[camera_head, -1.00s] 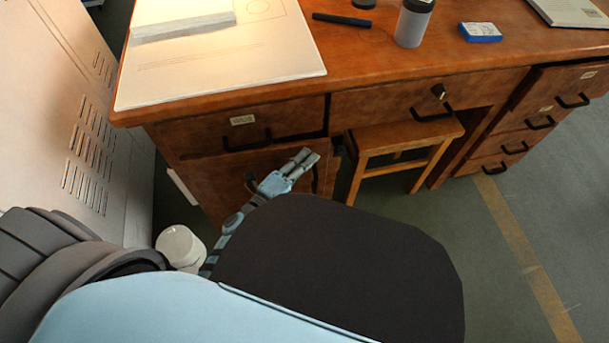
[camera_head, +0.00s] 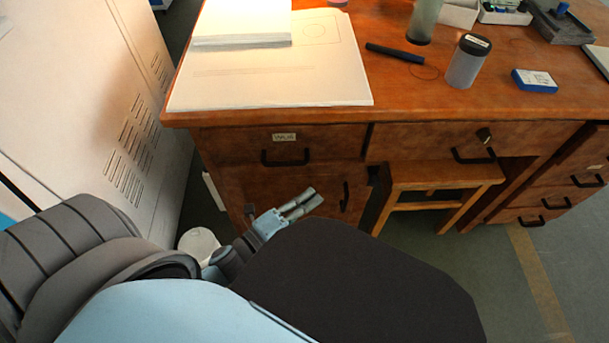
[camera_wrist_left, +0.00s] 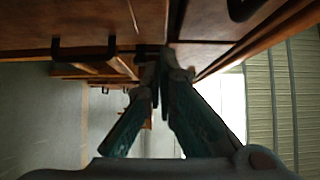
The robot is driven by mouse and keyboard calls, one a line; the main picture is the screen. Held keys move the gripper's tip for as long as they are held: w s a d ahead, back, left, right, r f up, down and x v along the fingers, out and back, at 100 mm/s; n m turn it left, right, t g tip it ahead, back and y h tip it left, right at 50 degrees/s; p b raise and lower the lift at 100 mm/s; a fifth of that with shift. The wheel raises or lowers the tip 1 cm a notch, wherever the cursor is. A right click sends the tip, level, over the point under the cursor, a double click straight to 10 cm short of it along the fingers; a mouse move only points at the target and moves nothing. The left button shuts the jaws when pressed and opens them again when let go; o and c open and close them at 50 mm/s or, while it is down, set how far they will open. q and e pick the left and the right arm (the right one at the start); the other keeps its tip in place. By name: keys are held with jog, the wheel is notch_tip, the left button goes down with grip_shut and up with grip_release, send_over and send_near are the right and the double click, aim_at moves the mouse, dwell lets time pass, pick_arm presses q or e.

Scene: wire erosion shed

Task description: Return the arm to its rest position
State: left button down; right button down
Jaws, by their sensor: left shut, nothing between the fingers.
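My left gripper (camera_head: 305,203) is in front of the lower left cupboard door (camera_head: 270,188) of the wooden desk, below the desk top. Its two fingers are close together with nothing between them. In the left wrist view the fingers of the left gripper (camera_wrist_left: 160,75) converge, with the desk front behind them. Whether the fingertips touch the desk cannot be told. My right gripper is in neither view.
The desk top (camera_head: 440,92) carries papers (camera_head: 330,60), a black marker (camera_head: 394,53), a lidded jar (camera_head: 467,62) and a blue box (camera_head: 534,80). A stool (camera_head: 440,178) stands under the desk. A white bin (camera_head: 198,243) and vented cabinet (camera_head: 95,95) are at left.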

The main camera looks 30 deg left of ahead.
pick_arm(q)
jog(key=shift+v, duration=1.05)
